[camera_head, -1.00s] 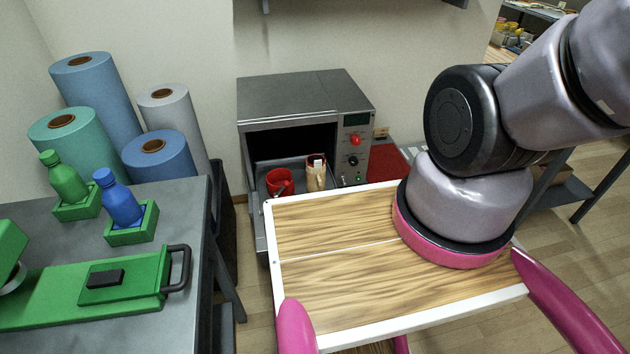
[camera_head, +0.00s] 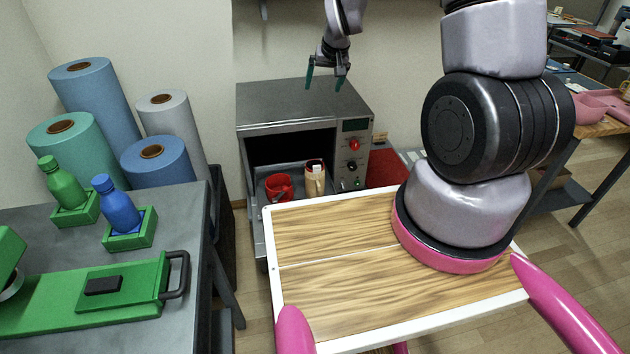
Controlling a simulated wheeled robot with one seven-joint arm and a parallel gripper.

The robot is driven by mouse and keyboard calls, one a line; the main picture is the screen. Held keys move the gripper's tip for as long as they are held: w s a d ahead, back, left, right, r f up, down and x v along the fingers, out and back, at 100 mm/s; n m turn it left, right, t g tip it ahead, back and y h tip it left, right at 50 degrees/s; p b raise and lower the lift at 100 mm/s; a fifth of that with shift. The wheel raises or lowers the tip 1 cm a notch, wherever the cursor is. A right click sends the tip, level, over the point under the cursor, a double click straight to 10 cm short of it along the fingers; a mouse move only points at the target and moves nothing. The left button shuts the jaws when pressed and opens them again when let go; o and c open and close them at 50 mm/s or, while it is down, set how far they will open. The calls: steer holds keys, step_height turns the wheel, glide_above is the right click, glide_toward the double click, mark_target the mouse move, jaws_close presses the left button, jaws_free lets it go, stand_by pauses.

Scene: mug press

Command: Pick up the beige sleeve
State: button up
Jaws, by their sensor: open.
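The beige sleeve (camera_head: 313,184) is upright on the open front of the grey press (camera_head: 305,98). A red rim shows at its top, seemingly of a mug inside it, and a small white patch is on its upper part. A red mug (camera_head: 279,185) stands just left of it, seemingly apart. My gripper (camera_head: 325,84) is open and empty, its two green fingers pointing down. In the picture it is above the sleeve, over the top of the press; its exact depth is hard to tell. The lower edge of the sleeve is hard to make out.
The press's roof and its control panel (camera_head: 354,155) with red and black knobs flank the opening. At left, a grey table (camera_head: 185,220) holds green and blue bottles (camera_head: 120,206) and a green press plate. Several large rolls (camera_head: 90,95) stand behind it.

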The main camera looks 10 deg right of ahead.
step_height(320, 180, down, 15)
steer(key=a, duration=0.1)
steer(key=n+g+h, duration=0.1)
steer(key=n, duration=0.1)
glide_toward(319, 185)
steer(key=w, duration=0.1)
steer(key=x, duration=0.6)
steer(key=shift+s, duration=0.25)
steer(key=x, duration=0.5)
steer(key=shift+a+f, duration=0.1)
steer(key=shift+f, duration=0.3)
jaws_close()
